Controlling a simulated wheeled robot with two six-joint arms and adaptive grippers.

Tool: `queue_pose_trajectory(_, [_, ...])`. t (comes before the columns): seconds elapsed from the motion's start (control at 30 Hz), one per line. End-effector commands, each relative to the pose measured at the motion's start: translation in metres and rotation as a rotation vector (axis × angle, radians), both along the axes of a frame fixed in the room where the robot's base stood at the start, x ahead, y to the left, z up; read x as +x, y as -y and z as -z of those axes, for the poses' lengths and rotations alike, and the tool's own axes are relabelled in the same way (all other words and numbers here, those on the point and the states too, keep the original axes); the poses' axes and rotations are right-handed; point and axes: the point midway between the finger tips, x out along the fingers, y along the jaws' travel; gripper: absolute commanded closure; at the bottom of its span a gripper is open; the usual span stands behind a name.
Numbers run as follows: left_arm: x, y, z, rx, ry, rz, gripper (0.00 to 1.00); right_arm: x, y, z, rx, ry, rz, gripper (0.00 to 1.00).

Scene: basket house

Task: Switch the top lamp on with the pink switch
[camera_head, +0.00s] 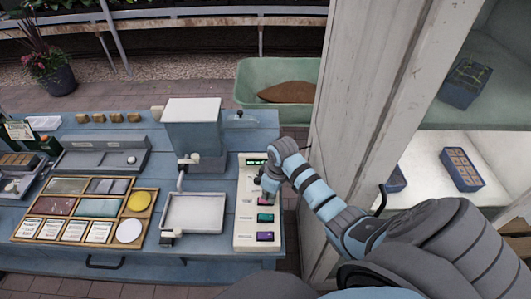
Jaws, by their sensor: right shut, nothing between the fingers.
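A pale switch panel (243,226) lies at the right end of the blue table. It carries a pink switch (264,202), with a teal switch (265,218) and a purple switch (265,236) nearer to me. A small dark display with green marks (256,162) sits at its far end. My right gripper (266,195) is shut and empty, pointing down over the panel just beyond the pink switch. I cannot tell whether its tips touch it. The gripper hides part of the panel. The top lamp itself is not visible. My left gripper is out of view.
An open cabinet stands right, its pale post (370,110) close to my right arm. Its upper compartment (500,60) is dim, the lower (420,155) bright. A grey hopper (193,125), a tray (193,212) and a wooden sorting box (73,240) stand left of the panel.

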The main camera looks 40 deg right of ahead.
Motion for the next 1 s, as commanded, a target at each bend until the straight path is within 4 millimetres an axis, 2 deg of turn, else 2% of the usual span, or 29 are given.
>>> queue_pose_trajectory(0.27, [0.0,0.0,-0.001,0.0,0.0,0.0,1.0,0.0,0.0,0.0,0.0,0.001,0.0,1.0])
queue_pose_trajectory(0.5, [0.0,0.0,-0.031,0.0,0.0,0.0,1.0,0.0,0.0,-0.029,0.0,0.001,0.0,1.0])
queue_pose_trajectory(0.83, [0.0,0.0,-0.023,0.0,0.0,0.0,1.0,0.001,0.0,-0.061,0.0,0.002,0.0,1.0])
queue_pose_trajectory(1.0, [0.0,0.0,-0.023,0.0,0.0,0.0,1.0,0.0,0.0,-0.068,-0.001,0.0,0.0,1.0])
